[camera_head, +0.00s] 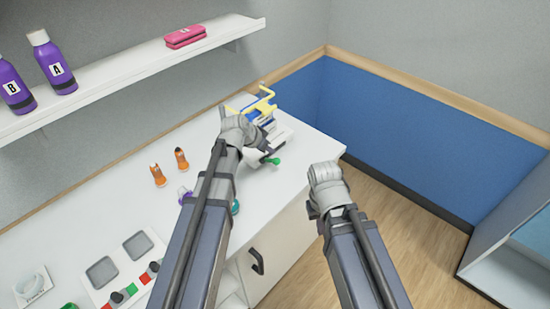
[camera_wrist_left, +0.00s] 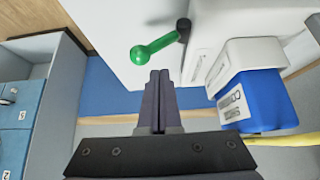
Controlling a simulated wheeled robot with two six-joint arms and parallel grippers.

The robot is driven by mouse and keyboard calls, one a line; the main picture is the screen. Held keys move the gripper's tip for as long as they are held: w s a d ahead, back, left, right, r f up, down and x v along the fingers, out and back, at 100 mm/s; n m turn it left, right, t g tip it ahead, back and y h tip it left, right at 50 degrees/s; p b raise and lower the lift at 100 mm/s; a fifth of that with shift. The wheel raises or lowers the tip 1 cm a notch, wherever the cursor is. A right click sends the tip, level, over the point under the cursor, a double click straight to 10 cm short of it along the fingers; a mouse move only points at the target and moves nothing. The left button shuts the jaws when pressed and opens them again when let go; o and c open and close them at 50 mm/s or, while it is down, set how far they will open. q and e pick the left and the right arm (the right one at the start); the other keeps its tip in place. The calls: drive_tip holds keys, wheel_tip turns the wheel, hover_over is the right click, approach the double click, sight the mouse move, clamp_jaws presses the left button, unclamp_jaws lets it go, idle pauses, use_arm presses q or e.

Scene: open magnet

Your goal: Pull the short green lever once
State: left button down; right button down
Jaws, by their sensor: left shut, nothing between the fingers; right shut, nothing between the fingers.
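The short green lever (camera_head: 273,161) sticks out from the near side of a white device (camera_head: 290,131) on the counter. In the left wrist view the lever (camera_wrist_left: 153,48) has a round green knob and a dark pivot at the white body. My left gripper (camera_wrist_left: 159,77) is shut and empty, its fingertips just below the lever in that picture, with a visible gap. My right gripper (camera_head: 325,178) is shut, away from the lever, off the counter's front edge.
A blue block (camera_wrist_left: 255,98) with a label and a yellow bar (camera_head: 262,102) belong to the device area. Orange bottles (camera_head: 157,174) and a button panel (camera_head: 125,262) are on the counter (camera_head: 315,146). A shelf (camera_head: 130,68) hangs above.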

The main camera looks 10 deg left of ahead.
sight(275, 162)
use_arm(q)
drive_tip(key=shift+f, duration=0.1)
drive_tip(key=shift+s+d+f+b, duration=0.1)
drive_tip(key=shift+d+f+b, duration=0.1)
drive_tip(key=shift+f+b, duration=0.15)
drive_tip(key=shift+s+d+f+b, duration=0.2)
drive_tip(key=shift+d+f+b, duration=0.1)
drive_tip(key=shift+f+b, duration=0.35)
drive_tip(key=shift+s+d+f+b, duration=0.25)
drive_tip(key=shift+d+f+b, duration=0.05)
drive_tip(key=shift+f+b, duration=0.3)
drive_tip(key=shift+s+d+f+b, duration=0.2)
drive_tip(key=shift+d+f+b, duration=0.1)
drive_tip(key=shift+f+b, duration=0.35)
idle(2.4)
drive_tip(key=shift+r, duration=0.15)
idle(0.4)
drive_tip(key=shift+w+a+r+p, duration=0.25)
drive_tip(key=shift+a+r+p, duration=0.1)
drive_tip(key=shift+r+p, duration=0.4)
drive_tip(key=shift+w+a+r+p, duration=0.25)
drive_tip(key=shift+a+r+p, duration=0.15)
drive_tip(key=shift+r+p, duration=0.35)
drive_tip(key=shift+w+a+r+p, duration=0.25)
drive_tip(key=shift+a+r+p, duration=0.1)
drive_tip(key=shift+r+p, duration=0.4)
